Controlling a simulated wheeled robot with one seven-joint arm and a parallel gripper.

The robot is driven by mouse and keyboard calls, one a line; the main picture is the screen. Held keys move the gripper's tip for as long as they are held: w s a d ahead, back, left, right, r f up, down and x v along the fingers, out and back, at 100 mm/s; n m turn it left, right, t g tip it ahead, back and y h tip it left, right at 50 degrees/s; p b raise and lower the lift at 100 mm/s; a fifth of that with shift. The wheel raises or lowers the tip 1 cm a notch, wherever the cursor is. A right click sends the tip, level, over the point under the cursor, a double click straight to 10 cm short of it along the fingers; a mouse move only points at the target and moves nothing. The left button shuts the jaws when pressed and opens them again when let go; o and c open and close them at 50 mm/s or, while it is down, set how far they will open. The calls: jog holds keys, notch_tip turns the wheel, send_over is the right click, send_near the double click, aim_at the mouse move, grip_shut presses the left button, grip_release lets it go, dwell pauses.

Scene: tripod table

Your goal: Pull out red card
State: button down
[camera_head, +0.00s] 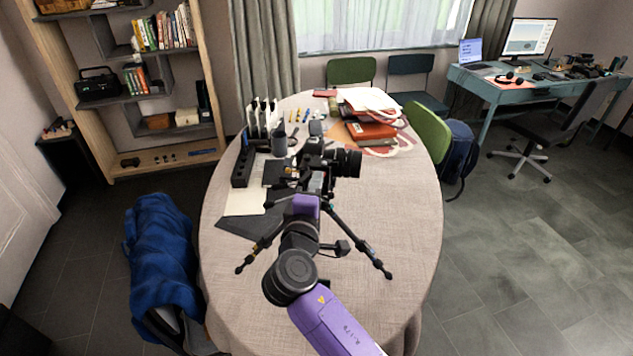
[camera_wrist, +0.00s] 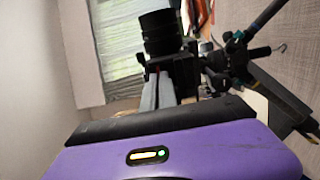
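A black camera (camera_head: 335,157) stands on a black tripod (camera_head: 372,258) on the table, its lens pointing right. In the wrist view the camera (camera_wrist: 182,68) is straight ahead, with its lens (camera_wrist: 160,32) at the top and tripod legs at the right. I cannot make out a red card; only a tiny reddish spot shows on the camera's side. My gripper (camera_wrist: 160,92) reaches close to the camera from the near side. Grey finger parts show in front of the camera, but the fingertips overlap it. I cannot tell whether they touch it.
The oval table (camera_head: 400,235) also bears a black power strip (camera_head: 243,166), a dark cup (camera_head: 279,143), papers (camera_head: 245,202), and a red-brown book pile (camera_head: 372,132). The tripod legs spread on both sides of my arm. The right part of the table is clear.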

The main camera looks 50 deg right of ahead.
jog(key=shift+s+a, duration=0.25)
jog(key=shift+a, duration=0.25)
jog(key=v, duration=0.4)
jog(key=shift+s+a, duration=0.2)
jog(key=shift+a, duration=0.1)
dwell(0.7)
